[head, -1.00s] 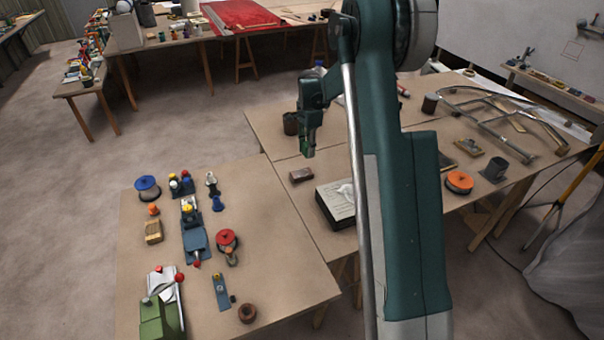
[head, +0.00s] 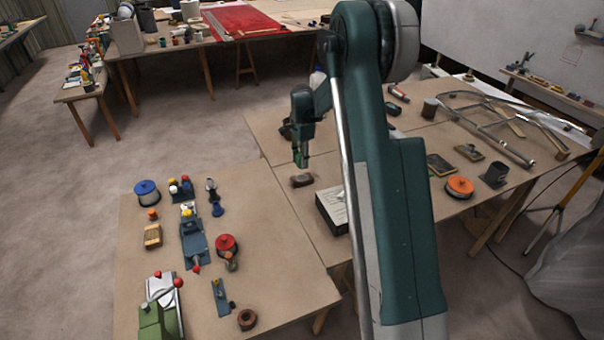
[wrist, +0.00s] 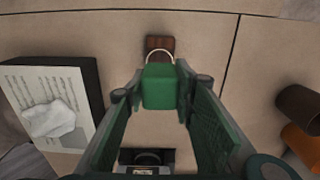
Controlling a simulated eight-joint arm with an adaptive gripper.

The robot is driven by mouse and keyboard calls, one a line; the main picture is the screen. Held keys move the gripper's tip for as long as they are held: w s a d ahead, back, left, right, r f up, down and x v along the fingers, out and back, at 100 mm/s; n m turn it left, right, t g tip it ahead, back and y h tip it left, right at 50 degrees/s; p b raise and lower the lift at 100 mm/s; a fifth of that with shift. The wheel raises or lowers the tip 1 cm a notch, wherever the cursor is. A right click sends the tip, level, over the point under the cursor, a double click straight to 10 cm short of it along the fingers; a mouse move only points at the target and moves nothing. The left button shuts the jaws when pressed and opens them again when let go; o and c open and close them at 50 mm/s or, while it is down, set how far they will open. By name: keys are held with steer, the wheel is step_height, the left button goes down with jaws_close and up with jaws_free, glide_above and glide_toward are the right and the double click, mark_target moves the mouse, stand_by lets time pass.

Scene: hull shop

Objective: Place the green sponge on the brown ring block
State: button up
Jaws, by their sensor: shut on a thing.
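My gripper (head: 300,160) is shut on the green sponge (wrist: 160,87), a small block between the fingertips in the wrist view. A sliver of the sponge shows in the head view between the fingers. The brown ring block (head: 303,181) lies on the table just below the fingertips in the head view. In the wrist view the brown ring block (wrist: 160,43) is just beyond the sponge, with a pale ring on it partly hidden by the sponge. The sponge appears held above the table, apart from the block.
A dark box with a printed sheet and white crumpled piece (wrist: 50,115) lies left in the wrist view. A dark device (wrist: 147,158) sits between the fingers' bases. The table around the block is clear.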

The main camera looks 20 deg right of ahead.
mark_target(302, 177)
steer(key=shift+f, duration=1.4)
steer(key=shift+f+b, duration=0.3)
steer(key=shift+f, duration=1.55)
steer(key=shift+f, duration=0.2)
steer(key=o, duration=0.7)
steer(key=shift+o, duration=0.2)
steer(key=shift+r, duration=0.15)
step_height(302, 177, up, 12)
steer(key=shift+r+p, duration=0.1)
steer(key=shift+p, duration=0.45)
